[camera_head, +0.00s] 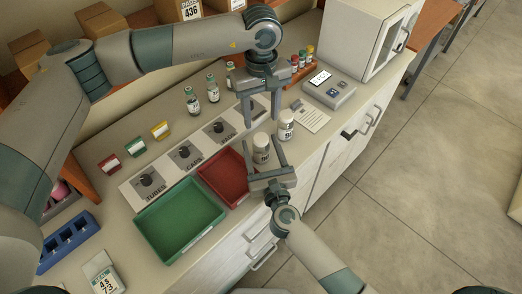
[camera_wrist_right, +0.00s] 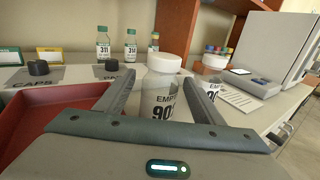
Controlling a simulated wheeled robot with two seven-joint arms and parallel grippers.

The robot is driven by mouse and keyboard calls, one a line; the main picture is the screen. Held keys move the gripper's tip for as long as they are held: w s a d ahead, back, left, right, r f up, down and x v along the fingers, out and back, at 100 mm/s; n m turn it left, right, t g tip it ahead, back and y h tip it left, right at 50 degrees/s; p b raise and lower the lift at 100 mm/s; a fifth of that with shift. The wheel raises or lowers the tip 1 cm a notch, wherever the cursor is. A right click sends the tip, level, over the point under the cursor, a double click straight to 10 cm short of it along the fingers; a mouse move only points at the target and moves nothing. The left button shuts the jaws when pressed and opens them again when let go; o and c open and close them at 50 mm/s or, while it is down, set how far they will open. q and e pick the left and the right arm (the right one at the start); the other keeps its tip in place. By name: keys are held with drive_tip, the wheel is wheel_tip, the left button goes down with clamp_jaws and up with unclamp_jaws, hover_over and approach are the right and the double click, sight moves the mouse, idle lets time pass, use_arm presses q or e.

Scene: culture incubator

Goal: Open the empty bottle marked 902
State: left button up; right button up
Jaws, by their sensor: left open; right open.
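A white-capped bottle (camera_head: 261,148) stands upright on the counter beside the red tray. In the right wrist view its label (camera_wrist_right: 162,103) reads "EMP" and "90", the rest hidden. A second white-capped bottle (camera_head: 286,125) stands just behind and to the right; it also shows in the right wrist view (camera_wrist_right: 213,66), its number partly hidden. My right gripper (camera_head: 264,150) is open, with its fingers on either side of the first bottle; contact cannot be told. My left gripper (camera_head: 262,114) is open and empty, fingers pointing down, behind the first bottle in the picture.
A red tray (camera_head: 236,202) and a green tray (camera_head: 143,226) lie on the counter. Black-knobbed panels (camera_head: 131,190), small vials (camera_head: 192,106), a grey device (camera_head: 341,97) and a white cabinet (camera_head: 343,38) stand around. The counter's front edge is close to the bottles.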

clamp_jaws()
use_arm(q)
drive_tip(key=shift+m, duration=0.3)
drive_tip(key=m, duration=0.2)
drive_tip(key=shift+m, duration=0.3)
drive_tip(key=m, duration=1)
drive_tip(key=shift+f, duration=0.1)
